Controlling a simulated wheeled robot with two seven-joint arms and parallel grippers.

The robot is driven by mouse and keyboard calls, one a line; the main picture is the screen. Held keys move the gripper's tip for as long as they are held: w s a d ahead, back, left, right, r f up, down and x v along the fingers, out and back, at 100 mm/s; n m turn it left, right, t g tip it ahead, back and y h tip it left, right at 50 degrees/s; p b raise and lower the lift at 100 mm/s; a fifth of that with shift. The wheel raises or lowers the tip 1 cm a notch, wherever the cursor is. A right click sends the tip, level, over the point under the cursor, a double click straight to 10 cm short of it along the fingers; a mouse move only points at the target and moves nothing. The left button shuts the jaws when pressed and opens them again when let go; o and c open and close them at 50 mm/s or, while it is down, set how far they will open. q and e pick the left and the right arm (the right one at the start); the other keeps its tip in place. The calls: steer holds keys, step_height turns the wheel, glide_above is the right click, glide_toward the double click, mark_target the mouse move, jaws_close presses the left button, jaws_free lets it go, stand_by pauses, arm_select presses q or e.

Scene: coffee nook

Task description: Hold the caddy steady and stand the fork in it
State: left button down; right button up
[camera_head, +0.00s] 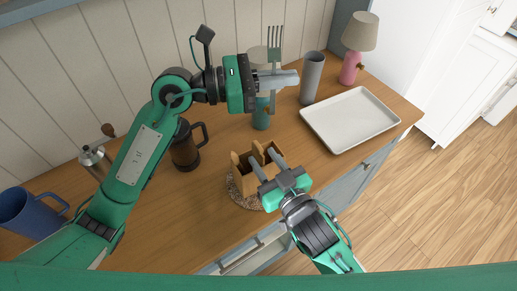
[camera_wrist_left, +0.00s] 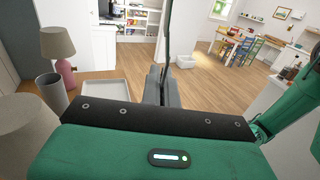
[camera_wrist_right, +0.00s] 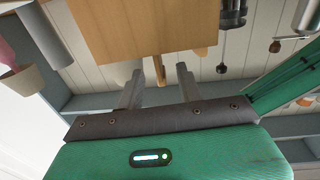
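The fork (camera_head: 275,42) is grey and upright, tines up, high above the counter in the head view. My left gripper (camera_head: 277,79) is shut on it, and its handle shows below the fingers. The fork also shows as a dark upright strip in the left wrist view (camera_wrist_left: 166,40). The wooden caddy (camera_head: 245,182) stands on a round woven mat (camera_head: 249,203), left of and below the fork. My right gripper (camera_head: 264,161) is over the caddy's right side with its fingers apart. In the right wrist view the caddy (camera_wrist_right: 140,30) is close to the fingertips; contact is unclear.
A white tray (camera_head: 350,121) lies to the right, near a grey tumbler (camera_head: 312,78) and a pink lamp (camera_head: 350,68). A teal object (camera_head: 261,113) stands behind the caddy. A dark French press (camera_head: 185,150), a grinder (camera_head: 95,160) and a blue mug (camera_head: 28,212) stand left.

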steer(key=shift+x, duration=1.95)
jaws_close()
arm_select(q)
steer(key=n+t+y, duration=0.2)
steer(key=n+t, duration=0.2)
steer(key=t, duration=0.2)
glide_above(253, 146)
steer(key=s+d, duration=0.1)
step_height(253, 146, down, 6)
steer(key=shift+n+t+y, duration=0.4)
steer(key=shift+n+t, duration=0.1)
steer(key=shift+t, duration=0.1)
steer(key=shift+s+a+f, duration=0.15)
steer(key=shift+s+f, duration=0.1)
steer(key=shift+f, duration=1.6)
steer(key=shift+s+a+f, duration=0.2)
steer(key=shift+s+f, duration=0.1)
steer(key=shift+f, duration=1.5)
steer(key=shift+s+a+f, duration=0.15)
steer(key=shift+s+f, duration=0.1)
steer(key=shift+f, duration=1.6)
